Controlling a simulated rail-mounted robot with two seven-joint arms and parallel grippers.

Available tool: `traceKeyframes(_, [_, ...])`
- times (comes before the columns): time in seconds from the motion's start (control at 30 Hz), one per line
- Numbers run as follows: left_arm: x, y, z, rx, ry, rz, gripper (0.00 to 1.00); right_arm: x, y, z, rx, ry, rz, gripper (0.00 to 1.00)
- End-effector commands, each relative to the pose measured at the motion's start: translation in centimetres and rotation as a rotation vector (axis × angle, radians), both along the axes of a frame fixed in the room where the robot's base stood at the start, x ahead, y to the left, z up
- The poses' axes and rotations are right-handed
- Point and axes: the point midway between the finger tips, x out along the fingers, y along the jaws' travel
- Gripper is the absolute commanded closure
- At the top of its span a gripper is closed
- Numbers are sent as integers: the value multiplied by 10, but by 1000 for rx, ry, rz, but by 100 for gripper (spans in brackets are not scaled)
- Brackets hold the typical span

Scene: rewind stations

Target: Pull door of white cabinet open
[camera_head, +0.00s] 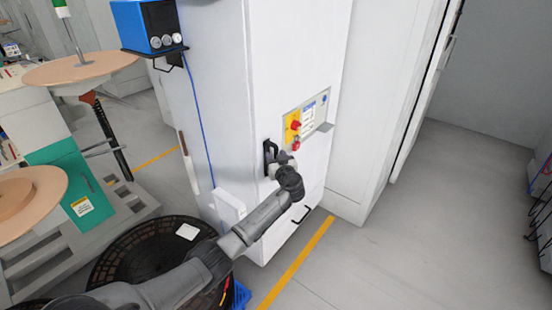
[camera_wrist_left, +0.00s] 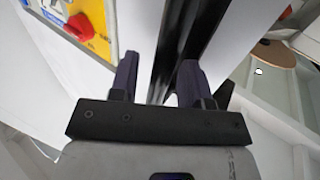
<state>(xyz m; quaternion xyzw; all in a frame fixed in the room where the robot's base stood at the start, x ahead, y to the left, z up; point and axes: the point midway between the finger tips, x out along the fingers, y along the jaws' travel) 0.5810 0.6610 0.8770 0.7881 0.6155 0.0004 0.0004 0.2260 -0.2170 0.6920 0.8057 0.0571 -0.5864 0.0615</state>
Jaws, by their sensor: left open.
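The white cabinet (camera_head: 290,60) stands tall in the middle of the head view, and its door looks shut. A black upright handle (camera_head: 267,155) sits on its front, left of a control panel. My left gripper (camera_head: 274,164) is at this handle, its fingers partly hidden by my wrist. In the left wrist view, my left gripper (camera_wrist_left: 157,70) is open, with one dark finger on each side of the long black handle (camera_wrist_left: 176,35). I cannot tell if either finger touches it. My right gripper is in neither view.
The control panel (camera_head: 306,116) with red knobs is close to the right of the handle. A lower black handle (camera_head: 300,214) is beneath. A black reel (camera_head: 130,255) lies at the cabinet's left. The grey floor (camera_head: 400,240) to the right is clear.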

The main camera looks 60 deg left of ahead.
Motion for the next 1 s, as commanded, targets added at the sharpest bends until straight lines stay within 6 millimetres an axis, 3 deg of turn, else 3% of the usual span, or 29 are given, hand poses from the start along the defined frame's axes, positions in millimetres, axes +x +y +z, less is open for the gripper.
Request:
traceKeyframes(0.17, [0, 0, 0, 0, 0, 0, 57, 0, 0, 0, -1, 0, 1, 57])
traceKeyframes(0.6, [0, 0, 0, 0, 0, 1, 99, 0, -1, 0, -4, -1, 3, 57])
traceKeyframes(1.0, [-1, -2, 0, 0, -1, 4, 100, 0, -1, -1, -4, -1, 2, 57])
